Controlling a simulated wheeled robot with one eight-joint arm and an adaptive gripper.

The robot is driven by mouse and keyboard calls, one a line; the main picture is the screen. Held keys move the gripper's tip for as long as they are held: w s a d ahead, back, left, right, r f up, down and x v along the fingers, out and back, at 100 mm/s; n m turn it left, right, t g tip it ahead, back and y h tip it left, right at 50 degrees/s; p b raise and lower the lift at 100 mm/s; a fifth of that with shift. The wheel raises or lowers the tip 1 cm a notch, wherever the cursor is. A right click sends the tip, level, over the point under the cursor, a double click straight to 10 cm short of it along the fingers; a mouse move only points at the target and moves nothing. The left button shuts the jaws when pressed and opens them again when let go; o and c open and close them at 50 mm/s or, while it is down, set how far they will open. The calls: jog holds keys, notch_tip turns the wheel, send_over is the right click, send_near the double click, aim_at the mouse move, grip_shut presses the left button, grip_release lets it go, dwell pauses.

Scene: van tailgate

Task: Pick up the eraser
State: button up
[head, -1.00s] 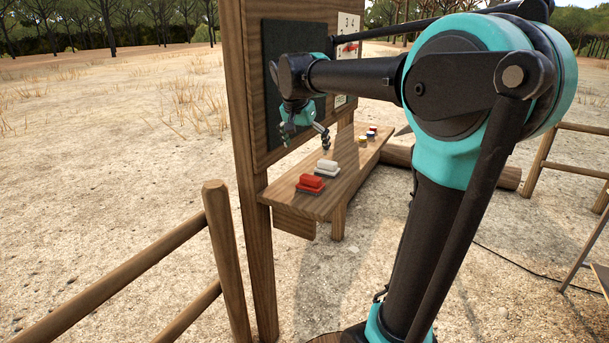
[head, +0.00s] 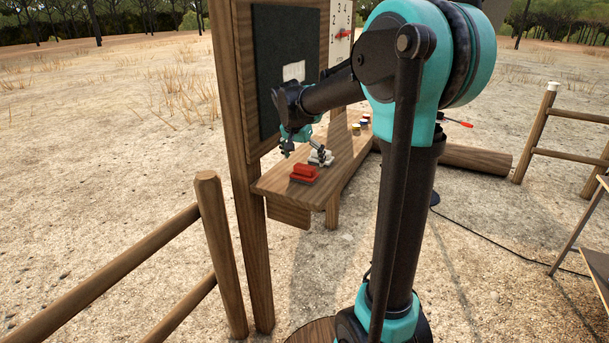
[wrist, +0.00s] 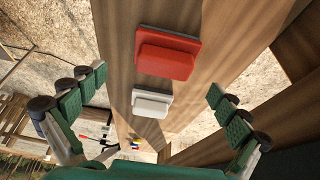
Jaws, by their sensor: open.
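A red eraser block (head: 304,171) lies near the front end of the wooden shelf. A white eraser block (head: 320,158) sits just behind it, partly hidden by my gripper. In the wrist view the red block (wrist: 166,56) and the white block (wrist: 152,103) both lie on the shelf between my spread fingers. My gripper (head: 303,148) is open and empty, above the shelf near the two blocks; it also shows in the wrist view (wrist: 152,95). I cannot tell its exact height over them.
A wooden post (head: 222,255) and rails stand at the front left.

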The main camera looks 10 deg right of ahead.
aim_at(304, 166)
jog(key=x, duration=0.5)
jog(key=shift+a+f, duration=0.15)
jog(key=shift+a, duration=0.2)
jog(key=c, duration=1.2)
